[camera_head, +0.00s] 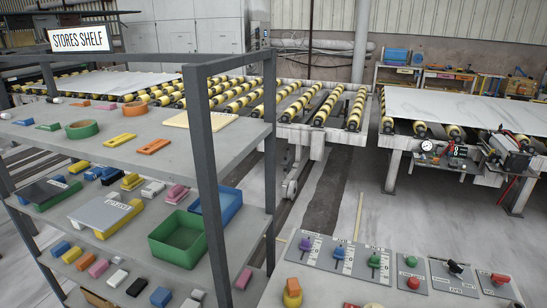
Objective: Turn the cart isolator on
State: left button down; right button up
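No part labelled as the cart isolator can be read in this view. A grey control bench (330,288) stands at the lower right. A yellow round base with an orange knob (292,290) sits at its left front; its setting cannot be told. Behind are plates with a purple knob (305,244), a blue knob (339,253) and a green knob (374,262). To the right are a red button plate (412,272), a plate with a black control (454,268) and another red button plate (499,280). Their small labels are unreadable. Neither gripper shows.
A stores shelf (215,150) with coloured blocks and bins fills the left. Behind it is a bed of yellow-black rollers (325,105). Another roller table carries a grey slab (455,108), with a gauge and small devices (455,152) at its front. Floor between is open.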

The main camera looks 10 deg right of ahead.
aim_at(499, 279)
jog(key=z, duration=2.05)
jog(key=u, duration=0.3)
jog(key=l+u, duration=0.35)
jog(key=i+l+u, duration=0.1)
jog(key=u, duration=0.3)
jog(key=l+u, duration=0.5)
jog(key=l, duration=0.35)
jog(key=k+l+u, duration=0.2)
jog(key=l, duration=0.75)
jog(key=k+l, duration=0.1)
jog(key=l, duration=0.3)
